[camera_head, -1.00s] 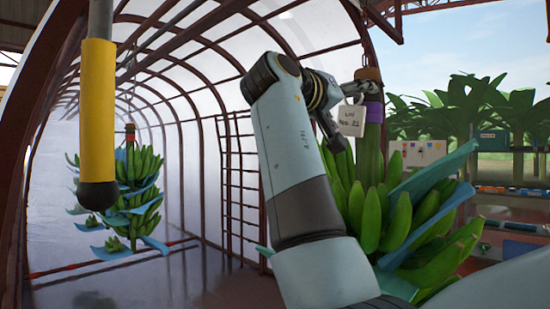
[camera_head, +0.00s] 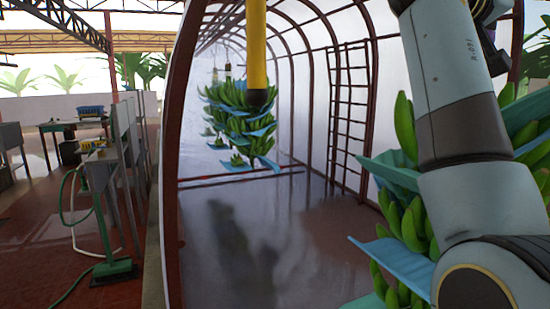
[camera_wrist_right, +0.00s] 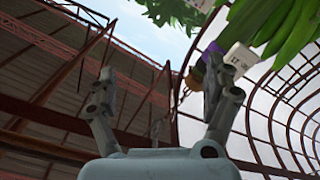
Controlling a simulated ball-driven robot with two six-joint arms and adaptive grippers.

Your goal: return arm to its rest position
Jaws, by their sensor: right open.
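My right arm stands at the right of the head view, bent upward in front of a hanging banana bunch (camera_head: 405,130) with blue sheets between its hands. The gripper end of that arm is cut off by the picture's edge. In the right wrist view my right gripper (camera_wrist_right: 160,72) is open and empty, its fingers spread wide. Beyond its right finger are a purple band (camera_wrist_right: 213,47), a white tag (camera_wrist_right: 241,56) and green bananas (camera_wrist_right: 285,28). I cannot tell how far the finger is from them. My left gripper is not in view.
A yellow rod (camera_head: 256,60) with a black end hangs at top centre. More bunches (camera_head: 240,120) hang inside the arched tunnel, whose floor (camera_head: 270,235) is clear nearby. A ladder-like frame (camera_head: 350,110) stands at its right wall. A green-footed stand with a hose (camera_head: 115,268) is left.

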